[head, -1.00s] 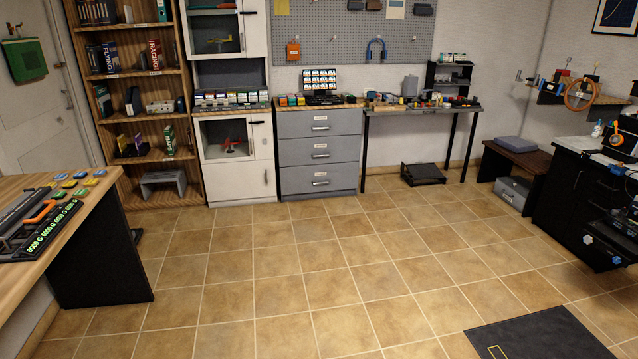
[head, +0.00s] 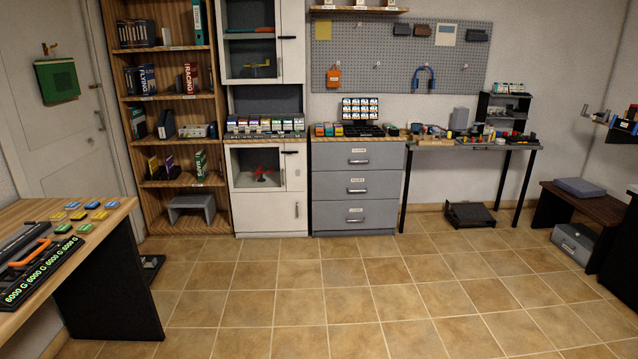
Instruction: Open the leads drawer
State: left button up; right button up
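A grey drawer cabinet (head: 357,190) with three stacked drawers stands against the back wall. The top drawer (head: 358,159), middle drawer (head: 357,186) and bottom drawer (head: 355,217) look closed. Each has a silver bar handle and a small white label above it. The labels are too small to read, so I cannot tell which one is the leads drawer. The cabinet is across the room from me. Neither of my grippers shows in the head view.
Open tiled floor (head: 300,290) lies between me and the cabinet. A wooden desk (head: 110,230) juts in at left. A white cabinet (head: 266,190) adjoins the drawers on the left; a black-legged workbench (head: 470,143) stands right, with a black pedal (head: 470,214) beneath.

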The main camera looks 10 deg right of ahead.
aim_at(326, 214)
jog(key=i+l+z, duration=0.35)
jog(key=i, duration=0.65)
jog(key=i+z, duration=0.3)
jog(key=i, duration=0.7)
